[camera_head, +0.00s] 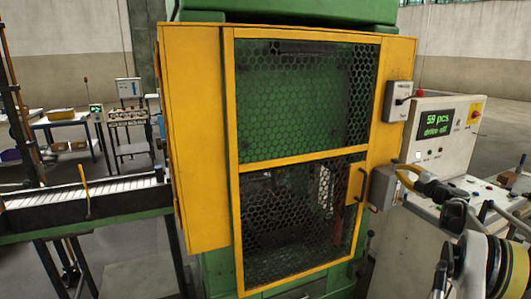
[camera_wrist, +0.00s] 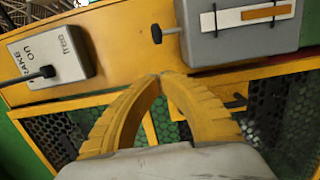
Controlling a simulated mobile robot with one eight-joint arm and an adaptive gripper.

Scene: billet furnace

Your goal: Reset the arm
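My gripper (camera_head: 399,172) is at the right of the head view, in front of the grey box on the machine's right side. In the wrist view its two yellow ribbed fingers (camera_wrist: 161,77) arch together and their tips appear to meet. No object shows between them. The arm (camera_head: 465,225) reaches in from the lower right corner, bent, with its dark wrist behind the fingers. Whether the fingertips touch the grey box (camera_head: 383,188) cannot be told.
A yellow guard (camera_head: 195,140) with a closed mesh door (camera_head: 300,150) stands in the middle. A brake switch box (camera_head: 398,101) shows above the gripper, and in the wrist view (camera_wrist: 47,57). A control panel (camera_head: 444,133) stands right. A conveyor (camera_head: 85,198) lies left.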

